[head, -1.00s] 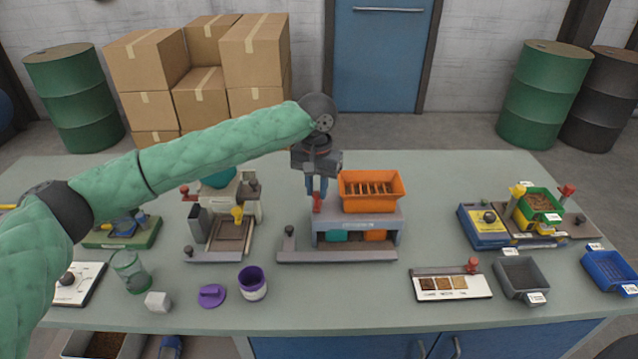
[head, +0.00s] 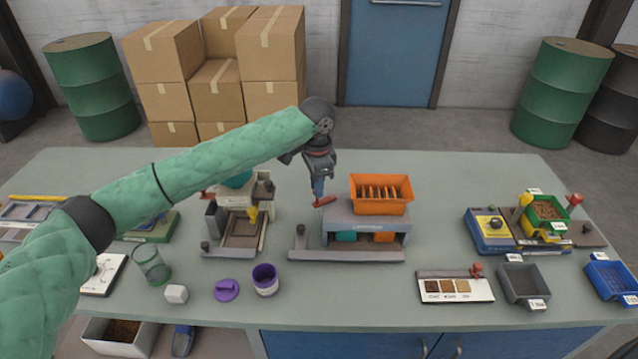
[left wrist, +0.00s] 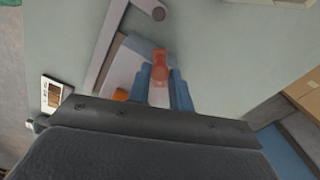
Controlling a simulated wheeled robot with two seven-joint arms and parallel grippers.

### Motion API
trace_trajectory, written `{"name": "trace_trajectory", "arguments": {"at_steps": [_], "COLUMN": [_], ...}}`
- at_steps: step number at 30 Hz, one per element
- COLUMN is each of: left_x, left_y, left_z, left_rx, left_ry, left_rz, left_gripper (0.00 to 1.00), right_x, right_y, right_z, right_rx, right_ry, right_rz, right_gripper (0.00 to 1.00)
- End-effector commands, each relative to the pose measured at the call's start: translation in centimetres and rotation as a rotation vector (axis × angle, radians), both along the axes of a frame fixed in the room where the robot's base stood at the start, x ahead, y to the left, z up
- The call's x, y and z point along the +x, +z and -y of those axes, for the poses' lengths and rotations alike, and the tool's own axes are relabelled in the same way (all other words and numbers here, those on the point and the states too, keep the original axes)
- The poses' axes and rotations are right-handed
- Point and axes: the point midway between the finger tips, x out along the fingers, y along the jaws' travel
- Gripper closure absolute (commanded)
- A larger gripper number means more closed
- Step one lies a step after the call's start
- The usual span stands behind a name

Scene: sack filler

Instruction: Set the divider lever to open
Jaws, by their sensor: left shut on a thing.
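The divider is a grey bench unit (head: 366,224) with an orange hopper (head: 381,206) on top and teal and orange bins in its open front. Its red lever (head: 325,201) is at the unit's left side and lies nearly flat, pointing left. My left gripper (head: 319,190) comes down on the lever from above, with its blue fingers shut on it. In the left wrist view the red lever (left wrist: 160,66) shows between the blue fingertips (left wrist: 160,82). The lever's pivot is not clear. My right gripper is not in view.
A cream machine (head: 240,222) with a yellow lever stands to the left. A sample board (head: 455,288) and grey bin (head: 523,285) are at the right. The table behind the divider is clear.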

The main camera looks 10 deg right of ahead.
Motion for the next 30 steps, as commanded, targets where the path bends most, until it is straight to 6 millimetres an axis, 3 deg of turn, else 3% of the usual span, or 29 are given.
{"name": "trace_trajectory", "arguments": {"at_steps": [21, 22, 24, 25, 30], "left_x": [0.46, 0.46, 0.45, 0.44, 0.38], "left_y": [0.2, 0.2, 0.2, 0.18, 0.1], "left_z": [-0.07, -0.07, -0.08, -0.07, -0.08], "left_rx": [-0.002, -0.002, -0.002, -0.002, -0.001], "left_ry": [-0.075, -0.075, -0.075, -0.075, -0.075], "left_rz": [0.003, 0.003, 0.003, 0.003, 0.002], "left_gripper": [1.0, 0.75, 0.61, 0.57, 0.57], "right_x": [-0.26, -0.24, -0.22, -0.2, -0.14], "right_y": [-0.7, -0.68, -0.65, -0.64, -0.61], "right_z": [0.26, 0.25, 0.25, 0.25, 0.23], "right_rx": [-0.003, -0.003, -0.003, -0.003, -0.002], "right_ry": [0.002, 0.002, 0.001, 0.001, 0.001], "right_rz": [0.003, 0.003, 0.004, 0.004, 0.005], "right_gripper": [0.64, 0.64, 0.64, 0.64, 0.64]}}
